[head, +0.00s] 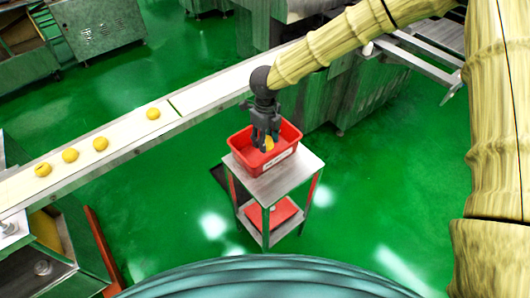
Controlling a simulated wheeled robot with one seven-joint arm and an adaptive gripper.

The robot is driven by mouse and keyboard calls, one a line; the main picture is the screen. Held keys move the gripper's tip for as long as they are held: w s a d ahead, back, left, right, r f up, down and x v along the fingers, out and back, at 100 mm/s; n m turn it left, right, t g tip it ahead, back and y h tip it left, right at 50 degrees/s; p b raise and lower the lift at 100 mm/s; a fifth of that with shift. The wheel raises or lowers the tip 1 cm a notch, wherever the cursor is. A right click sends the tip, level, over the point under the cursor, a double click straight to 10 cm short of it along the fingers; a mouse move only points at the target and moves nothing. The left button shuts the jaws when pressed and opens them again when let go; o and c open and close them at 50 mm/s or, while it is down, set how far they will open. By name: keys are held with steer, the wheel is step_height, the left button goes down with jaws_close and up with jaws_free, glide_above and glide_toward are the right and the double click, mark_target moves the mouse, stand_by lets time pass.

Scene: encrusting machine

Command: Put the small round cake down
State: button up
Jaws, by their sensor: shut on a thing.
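My gripper (264,137) points down over the red tray (284,157), with its fingers inside the tray's outline. It is shut on a small round yellow cake (269,144), partly hidden by the fingers. I cannot tell whether the cake touches the tray's floor. The tray stands on top of a small metal cart (302,170). Several similar cakes, one at the near middle (153,114), lie spaced out on the white conveyor belt (125,142) at the left.
Another red tray (285,213) sits on the cart's lower shelf. The conveyor runs diagonally behind the cart. Metal machines (95,28) stand at the back and sides. The green floor (400,170) right of the cart is clear.

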mark_target(259, 159)
steer(key=a+m, duration=0.2)
steer(key=m, duration=0.1)
steer(key=shift+s+a+f+m, duration=0.1)
steer(key=shift+s+m, duration=0.05)
steer(key=shift+m, duration=0.15)
steer(key=shift+a+f, duration=0.15)
steer(key=shift+f, duration=0.05)
steer(key=shift+f+p, duration=1.05)
steer(key=shift+f, duration=3.75)
steer(key=o, duration=0.7)
steer(key=shift+f, duration=0.15)
steer(key=shift+o, duration=0.2)
step_height(259, 159, up, 12)
steer(key=shift+r+b, duration=0.2)
steer(key=shift+b, duration=0.7)
